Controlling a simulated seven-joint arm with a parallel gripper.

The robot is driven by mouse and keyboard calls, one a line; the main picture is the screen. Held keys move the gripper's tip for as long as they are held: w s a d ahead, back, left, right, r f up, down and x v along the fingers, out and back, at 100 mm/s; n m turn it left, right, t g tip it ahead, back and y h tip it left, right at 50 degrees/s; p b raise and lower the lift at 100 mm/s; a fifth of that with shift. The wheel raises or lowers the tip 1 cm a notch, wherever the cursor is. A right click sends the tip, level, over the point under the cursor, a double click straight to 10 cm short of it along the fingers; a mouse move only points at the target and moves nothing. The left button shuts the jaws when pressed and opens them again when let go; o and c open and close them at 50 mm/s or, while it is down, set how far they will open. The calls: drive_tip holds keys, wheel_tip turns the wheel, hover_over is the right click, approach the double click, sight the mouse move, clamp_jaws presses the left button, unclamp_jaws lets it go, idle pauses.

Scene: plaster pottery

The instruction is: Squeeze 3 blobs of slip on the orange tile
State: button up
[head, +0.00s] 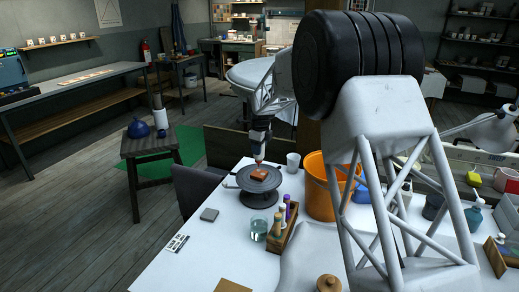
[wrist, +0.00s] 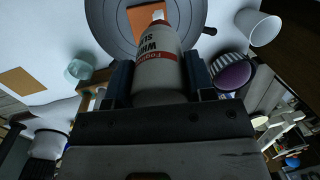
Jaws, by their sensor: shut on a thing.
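My gripper (wrist: 158,75) is shut on a white squeeze bottle (wrist: 158,50) with a red band and dark lettering. The bottle is held nozzle-down in the head view, where my gripper (head: 261,137) is above the turntable. The orange tile (head: 259,175) lies on the round dark turntable (head: 259,198). The nozzle tip is over the tile, and I cannot tell whether it touches. In the wrist view the bottle partly hides the orange tile (wrist: 140,22). Any blobs on the tile are too small to tell.
A glass jar (head: 258,229) and a wooden box of tools (head: 282,230) stand in front of the turntable. A white cup (head: 293,161) and an orange bucket (head: 320,190) are at its right. The front-left tabletop is mostly clear.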

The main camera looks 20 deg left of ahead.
drive_tip(key=shift+r, duration=1.5)
drive_tip(key=shift+f, duration=0.1)
drive_tip(key=shift+s+a+f+g+h, duration=0.5)
drive_tip(key=shift+s+a+f+g, duration=0.1)
drive_tip(key=shift+s+f+g, duration=0.25)
drive_tip(key=shift+r, duration=0.1)
drive_tip(key=shift+f, duration=0.4)
drive_tip(key=shift+f, duration=0.6)
drive_tip(key=shift+f, duration=0.1)
drive_tip(key=shift+c, duration=0.3)
